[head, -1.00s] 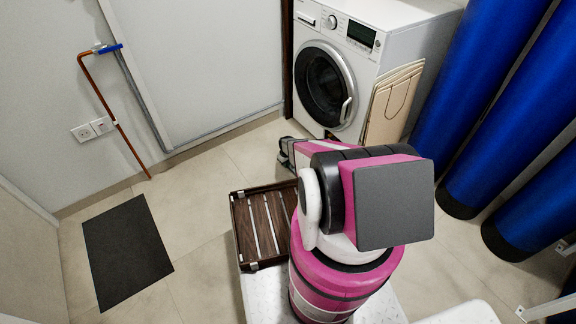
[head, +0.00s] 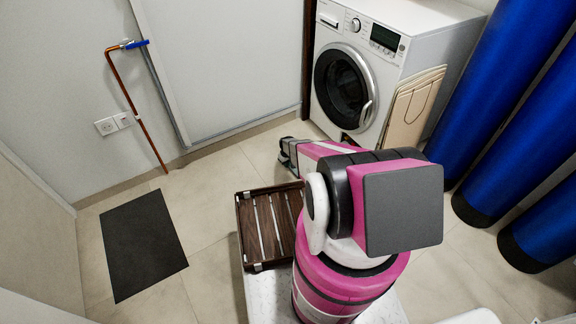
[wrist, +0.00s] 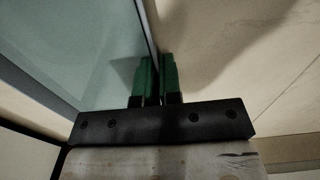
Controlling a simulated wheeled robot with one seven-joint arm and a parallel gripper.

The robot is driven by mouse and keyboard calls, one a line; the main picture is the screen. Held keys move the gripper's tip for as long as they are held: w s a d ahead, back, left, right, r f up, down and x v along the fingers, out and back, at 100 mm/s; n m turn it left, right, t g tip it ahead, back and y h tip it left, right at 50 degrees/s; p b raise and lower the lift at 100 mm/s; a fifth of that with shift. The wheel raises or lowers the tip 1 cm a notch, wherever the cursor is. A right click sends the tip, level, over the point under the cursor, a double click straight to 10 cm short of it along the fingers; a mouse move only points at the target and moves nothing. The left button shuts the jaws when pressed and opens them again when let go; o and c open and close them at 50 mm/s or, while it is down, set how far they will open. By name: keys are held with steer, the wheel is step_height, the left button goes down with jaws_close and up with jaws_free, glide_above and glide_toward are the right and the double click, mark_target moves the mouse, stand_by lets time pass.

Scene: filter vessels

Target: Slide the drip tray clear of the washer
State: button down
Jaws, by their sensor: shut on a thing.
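The white washer (head: 385,70) with its dark round door stands at the back of the head view. My gripper (head: 287,152) is low over the floor in front of it and to its left, partly hidden by my arm. In the wrist view, my gripper's green fingers (wrist: 158,78) are close together on the dark edge of a flat grey-teal piece (wrist: 85,45), which looks like the drip tray. This piece spreads to the left of the fingers. I cannot make out the tray in the head view; my arm covers part of that floor.
A slatted wooden rack (head: 256,233) lies beside my arm's base. A dark mat (head: 145,245) lies on the floor at left. A folded wooden board (head: 412,110) leans on the washer's side. Tall blue cylinders (head: 487,150) stand at right. Floor between mat and rack is clear.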

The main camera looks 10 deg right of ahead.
steer(key=shift+a, duration=0.3)
steer(key=c, duration=1.2)
jaws_free()
steer(key=shift+r, duration=0.1)
step_height(320, 180, up, 11)
steer(key=shift+f, duration=0.2)
